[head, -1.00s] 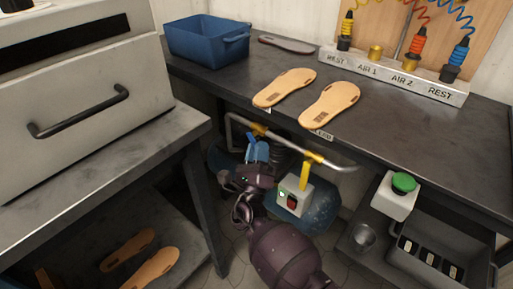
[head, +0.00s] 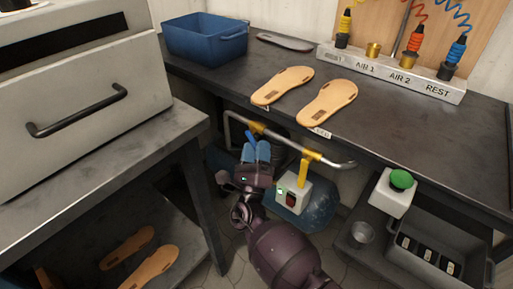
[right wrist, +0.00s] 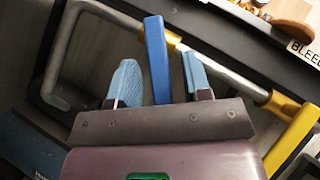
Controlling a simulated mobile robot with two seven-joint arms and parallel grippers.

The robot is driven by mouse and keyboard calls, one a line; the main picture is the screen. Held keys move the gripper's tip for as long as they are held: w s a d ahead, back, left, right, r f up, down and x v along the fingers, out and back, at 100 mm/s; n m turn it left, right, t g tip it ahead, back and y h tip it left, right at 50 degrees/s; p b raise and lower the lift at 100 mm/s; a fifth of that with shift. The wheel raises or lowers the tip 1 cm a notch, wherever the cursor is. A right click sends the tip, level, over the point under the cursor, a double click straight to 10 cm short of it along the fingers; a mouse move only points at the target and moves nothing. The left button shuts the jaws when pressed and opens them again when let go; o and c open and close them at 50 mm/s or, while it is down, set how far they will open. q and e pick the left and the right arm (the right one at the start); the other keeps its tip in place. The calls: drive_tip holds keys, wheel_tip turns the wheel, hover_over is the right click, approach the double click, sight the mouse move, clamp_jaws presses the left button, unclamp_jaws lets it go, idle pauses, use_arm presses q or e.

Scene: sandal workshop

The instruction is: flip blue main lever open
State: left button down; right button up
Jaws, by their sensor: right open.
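In the right wrist view the lever (right wrist: 157,60) is a flat blue bar standing between my two fingers. My right gripper (head: 256,151) is open, with light blue finger pads. In the right wrist view the gripper (right wrist: 160,80) has a gap on both sides of the lever, wider on the right. I cannot tell how deep the lever sits between the fingers. The lever's lower end is hidden behind the gripper body. My left gripper is not in view.
A yellow lever (head: 304,170) hangs from the same pipe (head: 335,163), right of my gripper. A white switch box (head: 292,192) and a blue tank (head: 318,207) are below it. The workbench (head: 400,125) overhangs the pipe. A grey table (head: 110,170) stands close on the left.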

drive_tip(key=d+v, duration=0.1)
drive_tip(key=v, duration=0.9)
drive_tip(key=shift+a+f, duration=0.15)
drive_tip(key=shift+a, duration=0.35)
drive_tip(key=shift+s, duration=0.1)
